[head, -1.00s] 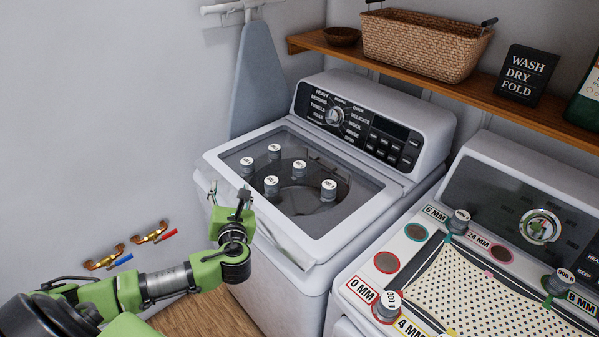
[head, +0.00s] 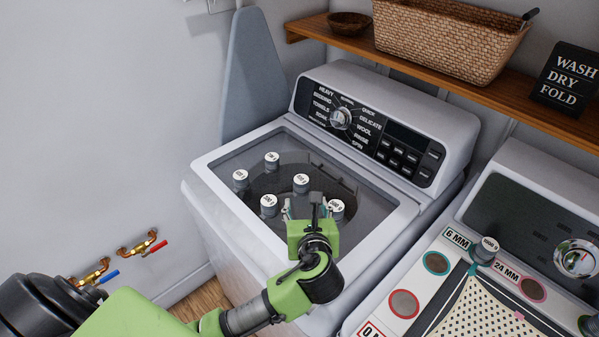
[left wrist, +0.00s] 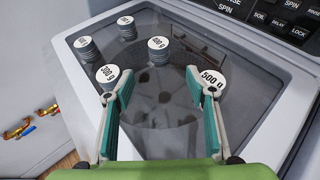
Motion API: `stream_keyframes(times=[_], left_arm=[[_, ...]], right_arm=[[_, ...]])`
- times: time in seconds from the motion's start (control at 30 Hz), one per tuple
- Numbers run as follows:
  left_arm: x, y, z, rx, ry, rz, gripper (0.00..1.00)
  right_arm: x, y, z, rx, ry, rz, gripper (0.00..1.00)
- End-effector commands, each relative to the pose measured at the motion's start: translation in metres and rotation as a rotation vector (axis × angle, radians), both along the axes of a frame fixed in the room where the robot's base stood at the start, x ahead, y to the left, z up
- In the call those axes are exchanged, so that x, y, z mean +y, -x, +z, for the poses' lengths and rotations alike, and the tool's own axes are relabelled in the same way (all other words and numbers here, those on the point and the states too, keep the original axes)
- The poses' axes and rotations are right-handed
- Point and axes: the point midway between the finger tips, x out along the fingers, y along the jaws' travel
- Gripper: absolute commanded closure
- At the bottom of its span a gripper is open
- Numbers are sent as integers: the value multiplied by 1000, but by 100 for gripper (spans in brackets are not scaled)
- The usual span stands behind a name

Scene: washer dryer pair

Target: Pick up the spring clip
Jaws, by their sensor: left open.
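I cannot make out a spring clip for sure in either view. My left gripper (head: 306,208) is open over the front part of the washer's glass lid (head: 228,158). In the left wrist view its two teal-lined fingers (left wrist: 159,85) are spread wide with nothing between them but the dark lid. A grey weight marked 300 g (left wrist: 107,78) stands by the left fingertip, and one marked 500 g (left wrist: 211,82) is behind or beside the right finger. I cannot tell whether the fingers touch them. My right gripper is not in view.
Other weights (head: 272,162) stand on the lid. The washer's control panel (head: 372,128) rises behind. At right is the dryer with a dotted sheet (head: 480,310), a weight (head: 484,250) and small coloured pieces at the sheet's edges. A shelf (head: 490,92) with a basket (head: 440,38) hangs above.

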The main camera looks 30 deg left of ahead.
Motion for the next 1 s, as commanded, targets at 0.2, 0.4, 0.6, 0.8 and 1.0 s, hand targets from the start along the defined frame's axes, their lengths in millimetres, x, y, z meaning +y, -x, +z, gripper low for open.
stream_keyframes(times=[0.2, 0.4, 0.6, 0.8, 1.0], left_arm=[[15, -24, -11, 2, 0, 2, 49], [33, -53, -26, 2, 1, 1, 49], [41, -66, -33, 0, 2, 0, 49], [49, -76, -37, 2, 1, 1, 49], [63, -96, -48, 2, 1, 1, 49]], right_arm=[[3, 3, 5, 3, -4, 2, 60], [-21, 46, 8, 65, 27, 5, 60], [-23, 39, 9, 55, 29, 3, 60], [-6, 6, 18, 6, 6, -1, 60], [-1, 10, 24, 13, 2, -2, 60]])
